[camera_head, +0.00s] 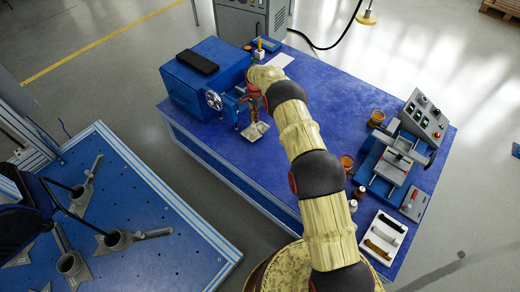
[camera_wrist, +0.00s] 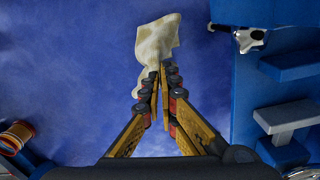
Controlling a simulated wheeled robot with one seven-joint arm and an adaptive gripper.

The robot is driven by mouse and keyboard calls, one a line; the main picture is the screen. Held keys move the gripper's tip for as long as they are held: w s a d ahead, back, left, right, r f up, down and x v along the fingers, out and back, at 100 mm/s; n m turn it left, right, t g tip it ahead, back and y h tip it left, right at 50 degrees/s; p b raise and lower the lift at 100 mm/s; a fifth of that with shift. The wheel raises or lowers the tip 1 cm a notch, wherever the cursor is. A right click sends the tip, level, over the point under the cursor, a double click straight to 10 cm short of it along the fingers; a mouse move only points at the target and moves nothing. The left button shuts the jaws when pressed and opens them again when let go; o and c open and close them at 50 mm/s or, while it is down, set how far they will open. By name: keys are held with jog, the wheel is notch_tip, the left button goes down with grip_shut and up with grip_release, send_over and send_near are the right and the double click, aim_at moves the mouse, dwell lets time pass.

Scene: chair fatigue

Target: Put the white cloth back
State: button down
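The white cloth (camera_wrist: 157,38) looks cream with faint stains. In the wrist view it lies at and beyond my fingertips, with a small fold showing left of them. My gripper (camera_wrist: 161,76) has its fingers drawn together on the near edge of the cloth; the pinched part is hidden between them. In the head view my gripper (camera_head: 251,108) points down over the left part of the blue table, and the cloth (camera_head: 255,131) shows just below it near the table's front edge. I cannot tell whether the cloth touches the table.
A blue machine (camera_head: 205,78) with a handwheel (camera_head: 214,100) stands close left of my gripper. A flat white sheet (camera_head: 279,61) lies behind. A clamping device (camera_head: 396,165), control box (camera_head: 424,115), amber jars (camera_head: 377,117) and white tray (camera_head: 383,236) occupy the right. The table's back middle is clear.

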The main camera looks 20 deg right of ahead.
jog(key=s+f, duration=0.3)
jog(key=s, duration=0.2)
jog(key=s+f, duration=0.3)
jog(key=s, duration=0.2)
jog(key=s+a+f, duration=0.1)
jog(key=s+f, duration=0.2)
jog(key=s, duration=0.3)
jog(key=shift+f, duration=0.35)
jog(key=c, duration=2.4)
grip_release()
jog(key=o, duration=0.7)
jog(key=shift+o, duration=0.3)
jog(key=r+p, duration=0.1)
jog(key=s+r+p, duration=0.1)
jog(key=r, duration=0.1)
jog(key=s+r+p, duration=0.3)
jog(key=r+p, duration=0.2)
jog(key=r, duration=0.2)
jog(key=shift+s+a+p, duration=0.15)
jog(key=shift+p, duration=0.15)
